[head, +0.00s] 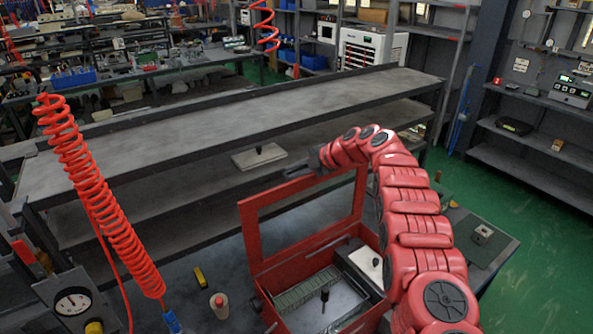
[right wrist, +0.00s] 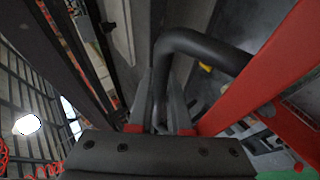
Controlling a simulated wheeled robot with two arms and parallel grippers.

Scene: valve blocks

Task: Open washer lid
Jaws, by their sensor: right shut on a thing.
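The washer (head: 282,318) is a red open-topped box on the near bench, with a metal grate (head: 305,290) inside. Its lid (head: 252,238) is a red frame with a window, standing raised and steep at the back of the box. My right gripper (head: 308,168) is at the lid's top edge, its arm curving over from the right. In the right wrist view, my right gripper (right wrist: 165,112) is shut on the dark curved lid handle (right wrist: 205,42), beside the red lid frame (right wrist: 262,75). The exact grip is partly hidden. My left gripper is out of view.
A light plate with a black knob (head: 258,157) lies behind the lid. Another knobbed plate (head: 362,265) is at the box's right side. A yellow piece (head: 201,277) and a red-topped container (head: 219,305) stand left. A red coiled hose (head: 105,195) hangs left. A small metal block (head: 482,234) sits right.

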